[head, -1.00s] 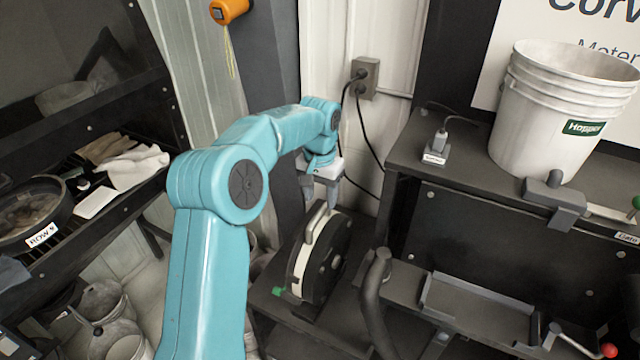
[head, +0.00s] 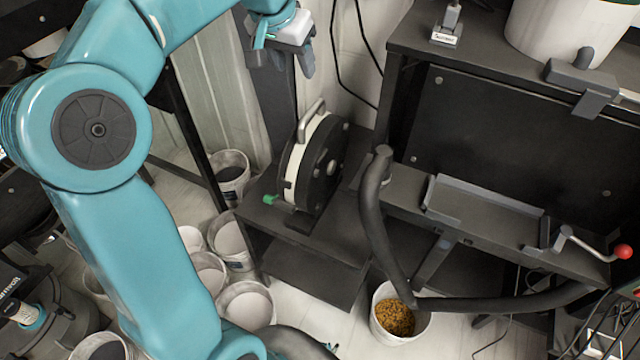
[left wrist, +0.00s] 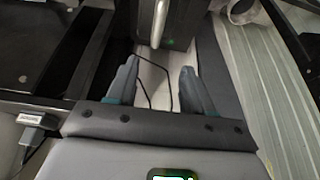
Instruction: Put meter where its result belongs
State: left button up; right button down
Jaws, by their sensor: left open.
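The seed meter (head: 318,165) is a round black and white housing with a grey carry handle on top and a green tab at its lower left. It stands upright on a low dark stand in the head view. My left gripper (head: 285,62) is open and empty, above and behind the meter, apart from it. In the left wrist view, the open fingers (left wrist: 158,88) have nothing between them, and the meter's handle (left wrist: 160,20) shows beyond them at the top edge. My right gripper is not in view.
A dark bench with a shallow tray (head: 485,212) and a red-knobbed crank (head: 622,251) stands right. A thick hose (head: 372,215) runs down beside the meter. A bucket of grain (head: 397,316) sits on the floor. Several pale buckets (head: 247,305) stand left. A white hopper bucket (head: 565,28) is upper right.

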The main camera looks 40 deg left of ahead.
pick_arm(q)
send_near(313, 107)
jog(key=x, duration=0.2)
jog(key=shift+a+f, duration=0.35)
jog(key=shift+f, duration=0.05)
jog(key=x, duration=0.6)
jog(key=shift+w+d, duration=0.2)
jog(key=shift+d, duration=0.1)
jog(key=shift+s+d+r, duration=0.1)
jog(key=shift+s+r, duration=0.05)
jog(key=shift+r, duration=0.05)
jog(key=shift+c, duration=0.3)
grip_shut()
